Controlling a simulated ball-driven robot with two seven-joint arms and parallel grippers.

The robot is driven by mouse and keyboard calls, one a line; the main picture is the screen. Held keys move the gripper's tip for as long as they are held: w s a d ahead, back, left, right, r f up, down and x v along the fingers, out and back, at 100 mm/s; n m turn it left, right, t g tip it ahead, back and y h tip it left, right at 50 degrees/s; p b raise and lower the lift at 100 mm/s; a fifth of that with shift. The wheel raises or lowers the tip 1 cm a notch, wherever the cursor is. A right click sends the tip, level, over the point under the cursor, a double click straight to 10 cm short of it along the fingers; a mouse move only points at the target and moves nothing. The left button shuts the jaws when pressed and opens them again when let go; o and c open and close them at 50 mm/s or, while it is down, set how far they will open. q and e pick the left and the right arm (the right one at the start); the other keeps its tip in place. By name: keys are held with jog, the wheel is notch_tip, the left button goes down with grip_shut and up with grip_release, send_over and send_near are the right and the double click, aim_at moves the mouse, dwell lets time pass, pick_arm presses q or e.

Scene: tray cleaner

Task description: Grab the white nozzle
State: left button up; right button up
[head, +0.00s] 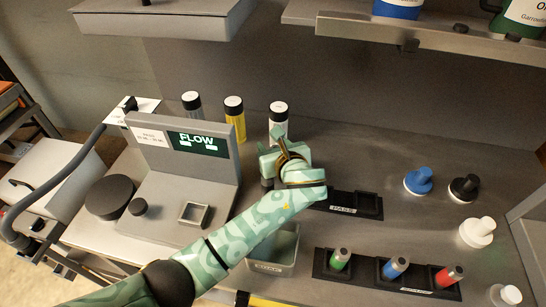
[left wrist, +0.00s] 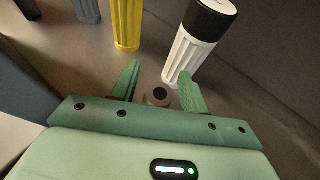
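A white nozzle (head: 478,231) stands on the grey counter at the right in the head view. A second white nozzle-like piece (head: 505,295) is partly cut off at the lower right corner. My left gripper (head: 270,165) is well to the left of both, near a white bottle with a black cap (head: 279,118). In the left wrist view my left gripper (left wrist: 158,86) has its two fingers apart. A small grey round piece with a dark centre (left wrist: 157,96) shows between them; I cannot tell whether they touch it. The white bottle (left wrist: 196,45) stands just beyond. My right gripper is not in view.
A blue nozzle (head: 418,181) and a black nozzle (head: 464,188) stand behind the white one. A black rack with green, blue and red-marked vials (head: 395,268) lies in front. The flow device (head: 190,165) is left of my arm. A shelf (head: 430,35) overhangs the back.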

pick_arm(q)
jog(key=shift+f, duration=0.25)
jog(key=c, duration=0.8)
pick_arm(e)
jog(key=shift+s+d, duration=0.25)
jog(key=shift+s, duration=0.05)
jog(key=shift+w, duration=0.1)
